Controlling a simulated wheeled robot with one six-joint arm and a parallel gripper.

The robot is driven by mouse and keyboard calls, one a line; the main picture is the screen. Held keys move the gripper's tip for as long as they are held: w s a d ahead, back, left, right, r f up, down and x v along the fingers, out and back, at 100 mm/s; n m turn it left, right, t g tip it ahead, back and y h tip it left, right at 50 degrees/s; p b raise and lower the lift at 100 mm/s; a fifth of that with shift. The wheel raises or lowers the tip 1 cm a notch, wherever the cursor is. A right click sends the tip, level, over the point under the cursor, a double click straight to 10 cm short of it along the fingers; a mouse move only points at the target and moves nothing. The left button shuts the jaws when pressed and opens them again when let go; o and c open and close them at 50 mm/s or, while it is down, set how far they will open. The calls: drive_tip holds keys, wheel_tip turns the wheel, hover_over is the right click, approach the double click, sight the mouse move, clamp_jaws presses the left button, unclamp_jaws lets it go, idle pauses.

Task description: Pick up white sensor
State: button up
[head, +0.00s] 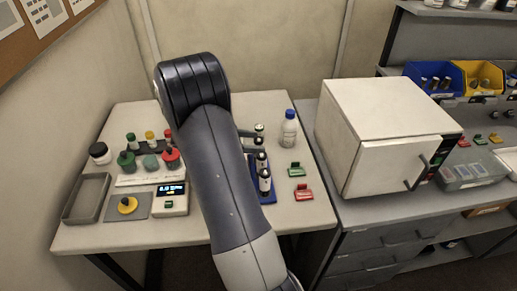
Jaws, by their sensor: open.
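I see no thing that I can surely name as the white sensor. A white bottle with a blue cap (289,128) stands at the table's right back. My own arm crosses the middle of the table and hides part of it. My gripper is hidden behind the arm; a small grey piece beside the arm near the vials may belong to it, but I cannot tell.
On the table (110,236) are a grey tray (84,199), a rack with coloured caps (148,177), a dark jar (99,153), dark vials (264,181), and green (296,169) and red (303,193) pieces. A white oven-like box (375,130) stands on the right counter.

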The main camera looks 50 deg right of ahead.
drive_tip(key=shift+p+x, duration=0.35)
drive_tip(key=shift+x, duration=1.6)
drive_tip(key=shift+s, duration=0.1)
drive_tip(key=shift+c, duration=0.5)
drive_tip(key=shift+r, duration=0.1)
drive_tip(key=c, duration=1)
